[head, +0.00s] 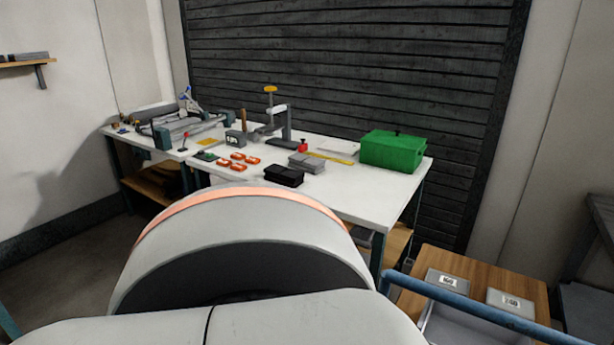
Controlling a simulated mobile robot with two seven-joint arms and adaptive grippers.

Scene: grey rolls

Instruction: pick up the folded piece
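A white workbench (385,195) stands ahead of me against a dark slatted wall. On it lies a small grey piece (307,162), which looks like a folded or stacked block. A black piece (284,176) of similar size lies just in front of it, nearer the bench's front edge. I cannot tell for sure which of them is the folded piece. Neither of my grippers is in view. A large white rounded part of my own body with an orange band fills the lower middle and hides part of the bench front.
A green box (391,152) stands at the bench's right end. Several orange parts (237,161) lie left of the black piece. A clamp-like stand (279,118) rises behind. A blue rail (455,303) and a wooden surface with grey containers (447,281) are at lower right.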

